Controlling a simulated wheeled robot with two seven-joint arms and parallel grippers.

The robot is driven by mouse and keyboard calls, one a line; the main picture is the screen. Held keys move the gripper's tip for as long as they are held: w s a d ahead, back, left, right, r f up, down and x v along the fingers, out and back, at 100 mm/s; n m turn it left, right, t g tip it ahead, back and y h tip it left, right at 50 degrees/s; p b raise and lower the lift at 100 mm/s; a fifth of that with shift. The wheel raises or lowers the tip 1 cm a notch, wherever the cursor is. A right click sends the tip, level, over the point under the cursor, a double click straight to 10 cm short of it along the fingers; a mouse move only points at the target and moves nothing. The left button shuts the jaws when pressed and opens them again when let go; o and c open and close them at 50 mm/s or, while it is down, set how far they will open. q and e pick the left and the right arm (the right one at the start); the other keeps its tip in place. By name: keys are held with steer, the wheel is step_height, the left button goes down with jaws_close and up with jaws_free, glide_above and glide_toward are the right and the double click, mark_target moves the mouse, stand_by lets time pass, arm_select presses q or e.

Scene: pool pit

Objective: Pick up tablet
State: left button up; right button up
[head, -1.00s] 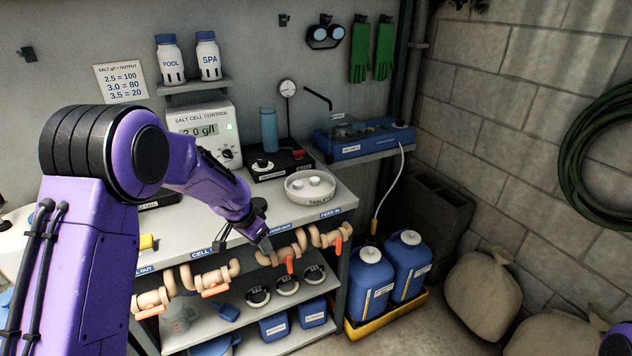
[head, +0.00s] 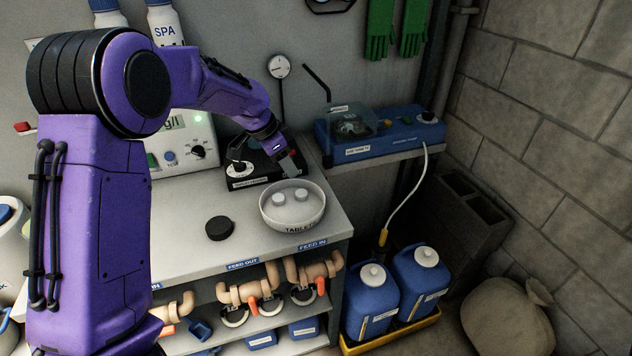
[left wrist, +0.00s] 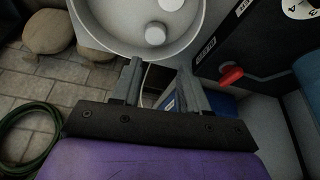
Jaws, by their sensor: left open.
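A round pale dish (head: 284,222) labelled TABLETS stands on the bench, near its right end. Two white tablets, one on the left (head: 279,199) and one on the right (head: 301,195), lie in it. My left gripper (head: 289,160) is above and behind the dish, its fingers partly hidden by their own angle in the head view. In the left wrist view the left gripper (left wrist: 158,72) is open and empty, its fingertips by the dish rim (left wrist: 120,50). Both tablets show beyond the fingertips, the nearer one here (left wrist: 155,35). My right gripper is not in view.
A black box (head: 250,180) with a knob stands behind the dish, close to my left gripper. A black disc (head: 220,228) lies on the bench left of the dish. A blue pump unit (head: 375,140) sits on the right shelf. The bench front is clear.

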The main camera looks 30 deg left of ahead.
mark_target(301, 193)
arm_select(q)
steer(key=x, duration=0.2)
steer(key=shift+s+d+f, duration=0.1)
steer(key=shift+d+f, duration=0.05)
steer(key=shift+f, duration=0.25)
steer(key=shift+s+d+f+p, duration=0.2)
steer(key=shift+s+f+p, duration=0.15)
steer(key=shift+f, duration=0.15)
steer(key=shift+s+d+f+p, duration=0.2)
steer(key=shift+f+p, duration=0.15)
steer(key=shift+f, duration=0.15)
steer(key=x, duration=0.2)
steer(key=w+x, duration=0.1)
steer(key=x, duration=0.2)
steer(key=shift+a+p, duration=0.15)
steer(key=shift+p, duration=0.25)
steer(key=shift+s+r, duration=0.2)
steer(key=shift+s, duration=0.1)
steer(key=c, duration=0.7)
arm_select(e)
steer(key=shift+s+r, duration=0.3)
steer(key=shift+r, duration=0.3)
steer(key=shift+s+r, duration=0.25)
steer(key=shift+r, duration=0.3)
